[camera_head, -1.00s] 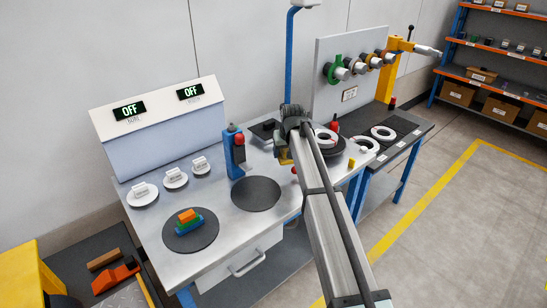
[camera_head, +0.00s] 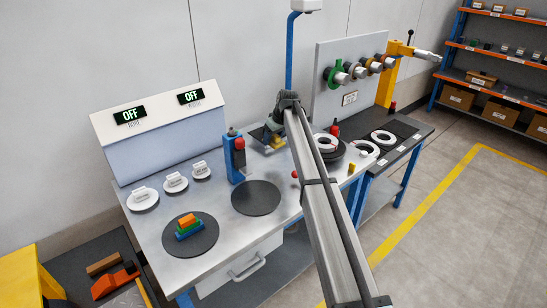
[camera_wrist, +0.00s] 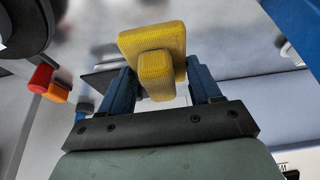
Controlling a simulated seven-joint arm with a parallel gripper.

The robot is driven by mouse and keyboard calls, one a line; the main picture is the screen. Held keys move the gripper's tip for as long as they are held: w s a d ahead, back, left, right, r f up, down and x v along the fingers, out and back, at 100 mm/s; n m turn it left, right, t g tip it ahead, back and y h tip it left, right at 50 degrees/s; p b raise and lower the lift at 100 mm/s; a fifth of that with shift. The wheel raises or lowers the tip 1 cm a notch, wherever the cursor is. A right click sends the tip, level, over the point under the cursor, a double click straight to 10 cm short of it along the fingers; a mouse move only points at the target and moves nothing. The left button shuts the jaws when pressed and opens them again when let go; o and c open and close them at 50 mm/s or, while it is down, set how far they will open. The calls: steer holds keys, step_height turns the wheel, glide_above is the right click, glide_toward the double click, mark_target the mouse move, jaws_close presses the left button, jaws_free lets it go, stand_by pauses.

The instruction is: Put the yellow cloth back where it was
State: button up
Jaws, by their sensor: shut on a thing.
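The yellow cloth (camera_wrist: 155,50) is a folded block with a woven surface. It sits between the two blue fingers of my gripper (camera_wrist: 162,85), which is shut on it. In the head view the cloth (camera_head: 278,143) shows as a small yellow patch under the wrist, by the front right of a dark square pad (camera_head: 261,134) at the back of the bench. My arm partly hides it there. A dark flat plate edge (camera_wrist: 102,78) shows behind the cloth in the wrist view. I cannot tell whether the cloth touches the pad.
A blue post with a red button (camera_head: 235,155) stands left of the cloth. A round black mat (camera_head: 256,198) is empty; another (camera_head: 190,240) bears coloured blocks (camera_head: 188,226). Spools (camera_head: 340,76) hang on a back panel.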

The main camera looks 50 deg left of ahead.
mark_target(278, 142)
steer(key=shift+f, duration=4.25)
steer(key=shift+f, duration=0.15)
steer(key=o, duration=1)
steer(key=v, duration=1.2)
